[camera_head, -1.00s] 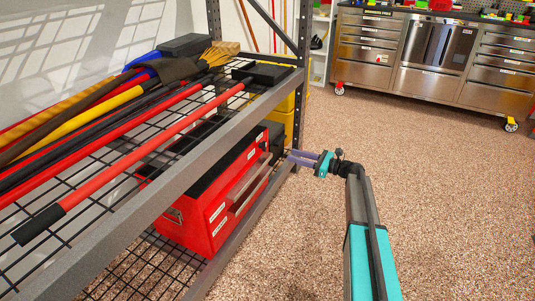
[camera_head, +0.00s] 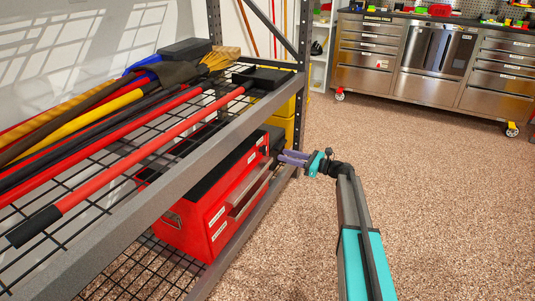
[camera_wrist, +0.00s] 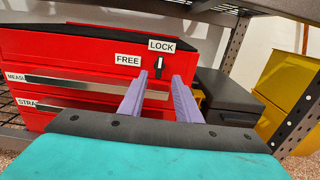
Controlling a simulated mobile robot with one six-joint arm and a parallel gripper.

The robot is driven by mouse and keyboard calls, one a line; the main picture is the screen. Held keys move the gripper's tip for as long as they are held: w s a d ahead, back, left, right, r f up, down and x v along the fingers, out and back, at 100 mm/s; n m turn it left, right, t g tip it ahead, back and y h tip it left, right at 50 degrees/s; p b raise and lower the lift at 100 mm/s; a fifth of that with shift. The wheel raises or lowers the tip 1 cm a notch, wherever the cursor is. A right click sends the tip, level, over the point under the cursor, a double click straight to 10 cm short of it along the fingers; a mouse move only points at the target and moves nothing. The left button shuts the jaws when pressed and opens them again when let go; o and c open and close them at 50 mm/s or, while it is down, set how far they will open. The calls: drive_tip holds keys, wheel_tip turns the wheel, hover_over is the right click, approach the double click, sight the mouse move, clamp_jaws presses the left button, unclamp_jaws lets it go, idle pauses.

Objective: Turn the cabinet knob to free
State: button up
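The cabinet is a red toolchest (camera_head: 190,222) with a black top, on the low shelf in the head view; its front (camera_wrist: 75,50) fills the left of the wrist view. The small dark knob (camera_wrist: 159,66) stands upright on a light plate, between a FREE label (camera_wrist: 128,60) on its left and a LOCK label (camera_wrist: 161,46) above it. It points up toward LOCK. My gripper (camera_wrist: 159,79) is open, its two purple fingers either side of the knob in the picture; I cannot tell whether they reach it. In the head view my gripper (camera_head: 284,157) is near the chest's far front end.
A grey wire shelf (camera_head: 150,160) with long-handled tools overhangs the chest. A dark box (camera_wrist: 228,92) and yellow cabinet (camera_wrist: 285,80) stand right of it, beside a perforated post (camera_wrist: 297,122). Open floor (camera_head: 410,190) lies to the right.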

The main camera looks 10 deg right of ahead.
sight(266, 150)
drive_tip(key=b+x, duration=0.2)
drive_tip(key=x, duration=0.7)
drive_tip(key=shift+b, duration=0.3)
